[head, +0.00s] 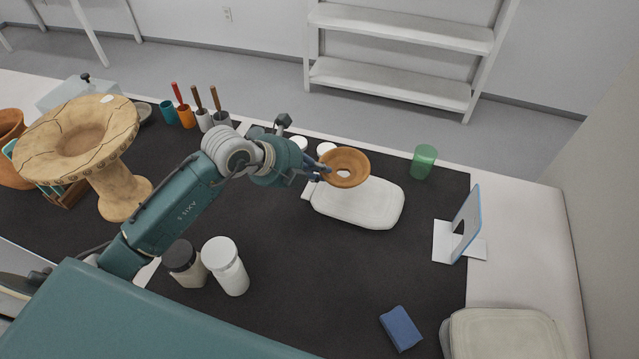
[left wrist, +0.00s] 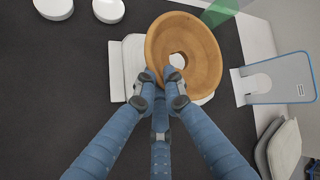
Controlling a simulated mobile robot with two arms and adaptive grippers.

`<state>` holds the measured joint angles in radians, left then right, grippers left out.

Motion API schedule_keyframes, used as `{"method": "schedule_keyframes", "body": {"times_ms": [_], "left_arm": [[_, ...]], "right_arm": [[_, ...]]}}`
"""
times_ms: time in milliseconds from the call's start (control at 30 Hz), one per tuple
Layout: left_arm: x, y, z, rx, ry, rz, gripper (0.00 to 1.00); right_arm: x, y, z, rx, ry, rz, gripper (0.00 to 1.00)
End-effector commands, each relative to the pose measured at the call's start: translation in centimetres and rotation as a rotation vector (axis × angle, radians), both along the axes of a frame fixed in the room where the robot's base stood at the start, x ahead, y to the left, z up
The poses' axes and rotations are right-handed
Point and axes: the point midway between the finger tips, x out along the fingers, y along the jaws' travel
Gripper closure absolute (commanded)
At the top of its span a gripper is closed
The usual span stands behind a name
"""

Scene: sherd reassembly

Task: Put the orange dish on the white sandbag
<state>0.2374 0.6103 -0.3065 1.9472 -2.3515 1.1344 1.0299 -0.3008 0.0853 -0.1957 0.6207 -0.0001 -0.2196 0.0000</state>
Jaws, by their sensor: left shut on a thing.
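The orange dish (head: 350,159) is a shallow round bowl with a pale hole or patch at its middle. My left gripper (head: 322,173) is shut on the dish's near-left rim and holds it over the far part of the white sandbag (head: 365,208). In the left wrist view the blue fingers (left wrist: 168,80) pinch the rim of the dish (left wrist: 205,55), and the sandbag (left wrist: 131,60) shows partly behind it. The dish hides part of the sandbag. I cannot tell whether dish and sandbag touch. My right gripper is not in view.
A green cup (head: 424,161) stands to the right of the dish. A blue-edged panel on a white base (head: 459,242) is further right. A white jar (head: 225,265) and a dark jar (head: 184,263) stand near my left arm. A blue block (head: 401,328) lies on the mat's front.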

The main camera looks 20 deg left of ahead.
Motion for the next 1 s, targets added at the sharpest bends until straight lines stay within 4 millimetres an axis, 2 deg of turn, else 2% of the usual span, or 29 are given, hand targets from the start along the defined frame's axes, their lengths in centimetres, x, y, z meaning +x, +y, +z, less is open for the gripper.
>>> {"method": "schedule_keyframes", "body": {"times_ms": [167, 433, 867, 900, 1000], "left_arm": [[0.1, 0.0, -1.4, -0.003, -0.002, 0.001, 1.00], [0.1, -0.1, -5.1, -0.003, -0.001, 0.001, 1.00], [0.1, 0.0, -5.8, -0.002, -0.002, 0.000, 1.00], [0.1, 0.0, -5.8, -0.001, -0.002, 0.000, 0.85], [0.0, 0.0, -5.8, -0.001, -0.001, 0.000, 0.83]], "right_arm": [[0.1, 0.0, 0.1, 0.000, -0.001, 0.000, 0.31], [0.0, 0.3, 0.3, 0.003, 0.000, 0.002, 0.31], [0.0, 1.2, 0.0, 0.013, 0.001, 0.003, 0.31], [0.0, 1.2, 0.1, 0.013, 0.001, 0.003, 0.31], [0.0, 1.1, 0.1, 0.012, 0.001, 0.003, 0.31]]}}
